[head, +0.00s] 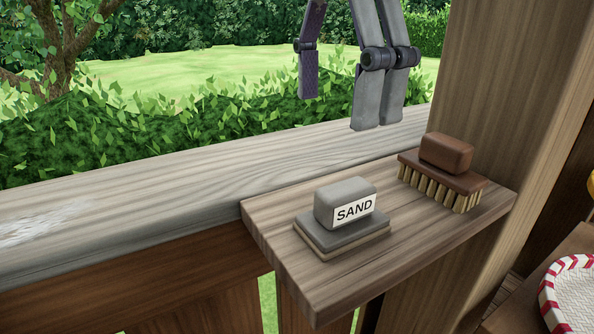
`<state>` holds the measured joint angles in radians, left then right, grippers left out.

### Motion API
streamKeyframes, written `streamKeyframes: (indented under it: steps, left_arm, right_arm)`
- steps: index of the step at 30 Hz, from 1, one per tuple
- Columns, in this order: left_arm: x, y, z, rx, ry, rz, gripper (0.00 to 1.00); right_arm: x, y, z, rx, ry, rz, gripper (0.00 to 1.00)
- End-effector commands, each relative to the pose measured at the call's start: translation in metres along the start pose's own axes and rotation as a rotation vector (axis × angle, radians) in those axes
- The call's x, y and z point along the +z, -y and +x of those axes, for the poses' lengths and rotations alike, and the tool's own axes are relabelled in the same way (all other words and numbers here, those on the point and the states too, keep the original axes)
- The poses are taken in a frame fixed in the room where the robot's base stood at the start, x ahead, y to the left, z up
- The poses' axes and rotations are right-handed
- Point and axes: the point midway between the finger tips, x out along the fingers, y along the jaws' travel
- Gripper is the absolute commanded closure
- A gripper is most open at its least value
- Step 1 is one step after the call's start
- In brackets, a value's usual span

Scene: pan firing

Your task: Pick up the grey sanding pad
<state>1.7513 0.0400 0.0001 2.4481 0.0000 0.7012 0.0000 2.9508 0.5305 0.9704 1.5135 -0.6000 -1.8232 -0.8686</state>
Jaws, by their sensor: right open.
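The grey sanding pad (345,205) has a block handle with a white label reading SAND and a flat base. It lies on a small wooden shelf (300,285) beside the railing, in the middle of the head view. My right gripper (345,105) is above and behind the pad in the picture, at the top of the view. Its fingers are spread apart, pointing down, with nothing between them. It is apart from the pad. My left gripper is not in view.
A brown brush (443,165) with pale bristles lies on the shelf, right of the pad. A wooden post (500,110) rises behind the brush. The wooden railing (150,195) runs along the left. A red-and-white rimmed round item (550,300) is partly visible at lower right.

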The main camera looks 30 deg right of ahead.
Motion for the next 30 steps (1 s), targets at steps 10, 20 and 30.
streamKeyframes:
  steps: [10,20,30]
  left_arm:
    - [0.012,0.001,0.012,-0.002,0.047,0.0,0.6]
    - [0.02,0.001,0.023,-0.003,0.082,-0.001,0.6]
    - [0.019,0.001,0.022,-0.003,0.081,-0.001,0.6]
  right_arm:
    - [0.0,0.0,0.065,-0.007,-0.001,-0.002,0.27]
    - [0.004,0.003,0.118,-0.006,-0.002,-0.001,0.27]
    - [0.004,0.004,0.12,0.002,0.0,0.0,0.43]
